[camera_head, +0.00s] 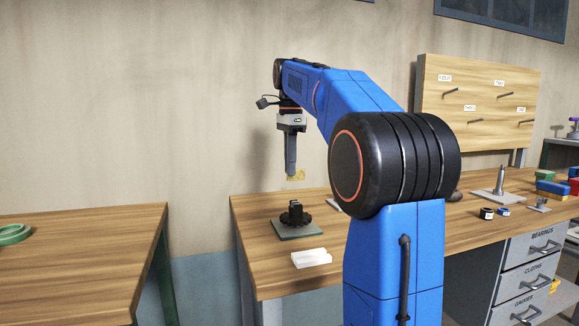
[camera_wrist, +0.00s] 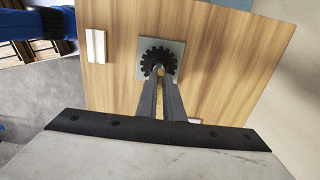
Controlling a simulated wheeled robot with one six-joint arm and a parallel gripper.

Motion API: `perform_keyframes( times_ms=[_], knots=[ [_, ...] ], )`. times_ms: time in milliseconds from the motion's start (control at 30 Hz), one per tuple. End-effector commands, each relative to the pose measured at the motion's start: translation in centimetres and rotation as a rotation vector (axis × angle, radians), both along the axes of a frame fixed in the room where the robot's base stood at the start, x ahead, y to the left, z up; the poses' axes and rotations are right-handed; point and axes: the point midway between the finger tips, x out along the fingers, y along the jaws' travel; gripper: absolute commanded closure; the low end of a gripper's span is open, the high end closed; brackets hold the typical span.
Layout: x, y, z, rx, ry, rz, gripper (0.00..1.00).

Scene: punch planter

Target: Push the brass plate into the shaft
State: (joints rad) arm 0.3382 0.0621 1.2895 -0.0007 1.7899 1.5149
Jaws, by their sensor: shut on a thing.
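My gripper (camera_head: 291,172) points straight down above the workbench and is shut on the brass plate (camera_head: 299,175), a small thin yellow piece at its fingertips. Below it, a black toothed part with an upright dark shaft (camera_head: 295,207) stands on a grey-green base plate (camera_head: 300,233). There is a clear gap between the brass plate and the shaft top. In the wrist view my gripper fingers (camera_wrist: 160,75) overlap the toothed part (camera_wrist: 158,55). They hide the shaft there, and I cannot make out the brass plate in that view.
A white block (camera_head: 312,258) lies in front of the base plate, near the workbench's front edge. To the right are a grey stand with an upright post (camera_head: 500,183), small jars (camera_head: 487,213) and coloured boxes (camera_head: 552,188). A separate table (camera_head: 80,250) stands left across a gap.

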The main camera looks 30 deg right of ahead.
Motion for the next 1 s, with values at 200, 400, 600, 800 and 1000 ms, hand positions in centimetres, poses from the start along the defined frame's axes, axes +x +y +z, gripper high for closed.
perform_keyframes(
  times_ms=[200,400,600,800,1000],
  knots=[
    [0.0,0.0,0.0,0.000,0.000,0.000,1.00],
    [0.0,0.0,-0.4,0.000,0.000,0.001,1.00],
    [0.0,0.0,-1.7,0.000,0.000,0.002,1.00],
    [-0.1,0.0,-3.3,0.000,0.001,0.002,1.00],
    [0.0,0.0,-4.7,0.000,0.000,0.002,1.00]
  ],
)
